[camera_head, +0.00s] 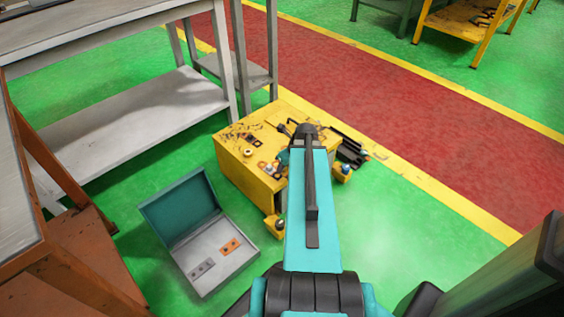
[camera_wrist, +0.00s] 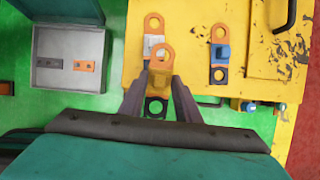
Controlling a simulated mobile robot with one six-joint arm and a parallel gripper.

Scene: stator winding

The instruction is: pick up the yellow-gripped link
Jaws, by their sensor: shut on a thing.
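In the wrist view my gripper (camera_wrist: 160,88) is shut on the yellow-gripped link (camera_wrist: 160,60). The link's orange ring points up in the picture. Its yellow grip is between the fingers and partly hidden by them. A black ring (camera_wrist: 157,106) shows just below the grip and appears to be its other end. The link looks larger than the one lying nearby, so it appears to be above the yellow table (camera_wrist: 190,85). In the head view my arm hides the gripper and the link.
A link with a white grip (camera_wrist: 153,42) lies just beyond the held one, partly hidden. A blue-gripped link (camera_wrist: 221,53) lies to the right. An open teal-lidded case (camera_head: 214,262) with two flat pieces is on the green floor, left of the yellow table (camera_head: 240,172). Grey shelving (camera_head: 140,115) stands behind.

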